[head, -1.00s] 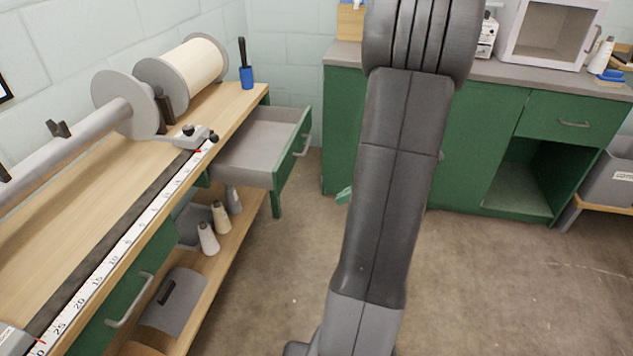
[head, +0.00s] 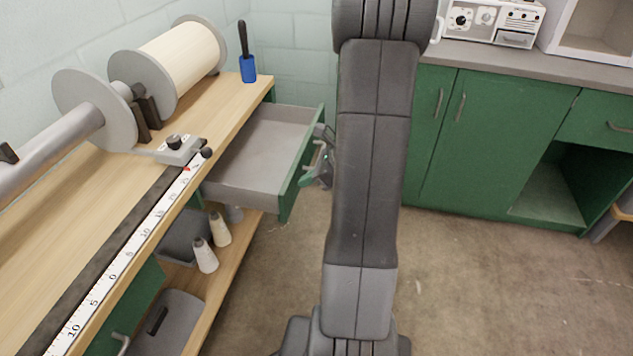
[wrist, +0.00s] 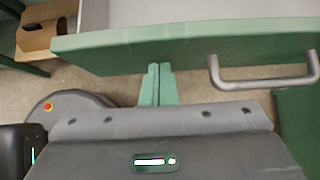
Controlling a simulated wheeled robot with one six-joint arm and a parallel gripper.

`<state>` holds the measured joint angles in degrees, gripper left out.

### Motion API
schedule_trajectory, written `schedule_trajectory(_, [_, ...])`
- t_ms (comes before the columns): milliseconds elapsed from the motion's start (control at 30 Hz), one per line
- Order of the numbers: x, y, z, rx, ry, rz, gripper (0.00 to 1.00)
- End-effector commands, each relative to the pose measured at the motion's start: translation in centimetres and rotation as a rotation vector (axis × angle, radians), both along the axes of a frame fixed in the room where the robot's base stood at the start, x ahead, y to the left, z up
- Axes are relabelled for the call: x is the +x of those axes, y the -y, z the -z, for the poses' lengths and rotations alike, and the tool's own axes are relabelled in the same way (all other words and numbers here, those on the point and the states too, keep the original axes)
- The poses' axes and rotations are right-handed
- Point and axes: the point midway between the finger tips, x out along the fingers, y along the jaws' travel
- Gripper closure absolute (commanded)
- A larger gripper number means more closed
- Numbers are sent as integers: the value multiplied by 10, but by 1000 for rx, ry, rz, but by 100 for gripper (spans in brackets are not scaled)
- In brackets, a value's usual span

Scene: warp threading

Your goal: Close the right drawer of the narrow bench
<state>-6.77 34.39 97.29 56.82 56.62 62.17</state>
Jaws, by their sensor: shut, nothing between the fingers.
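The right drawer (head: 250,158) of the narrow bench (head: 120,215) stands pulled out, grey inside, with a green front and a metal handle. In the wrist view, its green front (wrist: 150,48) spans the top and its handle (wrist: 262,84) is at the right. My gripper (wrist: 160,72) is shut and empty, its green fingertips close to the lower edge of the drawer front, left of the handle. I cannot tell whether they touch. In the head view, my gripper (head: 310,182) is beside the drawer front, partly hidden by my arm.
Thread cones (head: 205,255) stand on the lower shelf. Green cabinets (head: 480,140) line the back wall. The floor (head: 470,290) at right is open.

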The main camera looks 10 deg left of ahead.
Motion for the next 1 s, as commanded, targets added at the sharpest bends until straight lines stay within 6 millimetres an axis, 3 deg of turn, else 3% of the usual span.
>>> schedule_trajectory(333, [0,-1,0,0,0,0,100])
schedule_trajectory(467, [0,-11,-1,-1,1,-4,100])
schedule_trajectory(667, [1,-50,-3,0,-1,-7,100])
schedule_trajectory(1000, [4,-148,-4,0,0,-7,100])
